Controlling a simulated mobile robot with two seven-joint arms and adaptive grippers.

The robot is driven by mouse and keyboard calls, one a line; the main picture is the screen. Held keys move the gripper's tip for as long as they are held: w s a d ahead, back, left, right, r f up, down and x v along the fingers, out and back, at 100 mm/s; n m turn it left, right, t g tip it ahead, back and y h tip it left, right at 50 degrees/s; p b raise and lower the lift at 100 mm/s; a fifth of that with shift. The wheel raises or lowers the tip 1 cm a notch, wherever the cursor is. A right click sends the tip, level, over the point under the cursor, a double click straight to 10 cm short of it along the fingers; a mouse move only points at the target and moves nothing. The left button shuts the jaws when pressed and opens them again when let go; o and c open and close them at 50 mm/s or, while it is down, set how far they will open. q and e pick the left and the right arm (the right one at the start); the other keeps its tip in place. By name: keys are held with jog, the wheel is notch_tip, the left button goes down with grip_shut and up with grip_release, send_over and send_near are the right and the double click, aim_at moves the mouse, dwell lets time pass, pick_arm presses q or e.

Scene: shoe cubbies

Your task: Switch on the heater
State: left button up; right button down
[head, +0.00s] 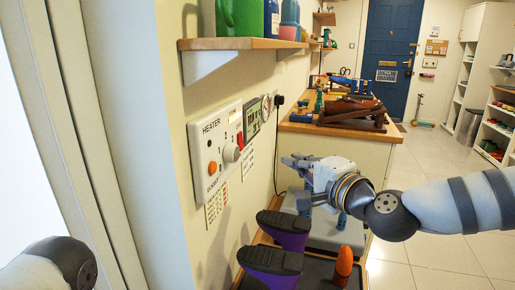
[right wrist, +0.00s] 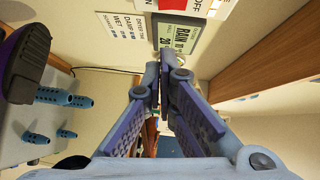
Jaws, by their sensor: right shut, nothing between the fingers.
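The heater panel (head: 208,134) is a white box on the wall, marked HEATER, in the middle left of the head view. It carries a round white knob (head: 230,153), an orange round button or lamp (head: 212,167) and a red part (head: 240,140) at its right edge. My right gripper (head: 290,161) is shut and empty, to the right of the panel and apart from it, fingers toward the wall. In the right wrist view its fingertips (right wrist: 165,77) are together below a display. My left arm shows at the lower left; its gripper is out of view.
A display (head: 253,118) and paper signs hang beside the panel. A shelf (head: 235,43) with bottles juts out above. Purple-and-black boots (head: 272,258) and an orange cone-shaped thing (head: 344,262) stand below. A wooden counter (head: 315,127) lies behind the gripper.

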aim_at(241, 141)
pick_arm(q)
jog(key=shift+s+d, duration=0.1)
jog(key=shift+s, duration=0.05)
pick_arm(e)
jog(key=shift+s, duration=0.15)
pick_arm(q)
jog(key=shift+s+f+b, duration=0.45)
jog(key=shift+f, duration=0.05)
pick_arm(e)
jog(key=s+a+x, duration=0.1)
jog(key=a+x, duration=0.1)
jog(key=x, duration=1.1)
jog(key=shift+s+f, duration=0.15)
jog(key=shift+f, duration=0.05)
jog(key=shift+a, duration=0.15)
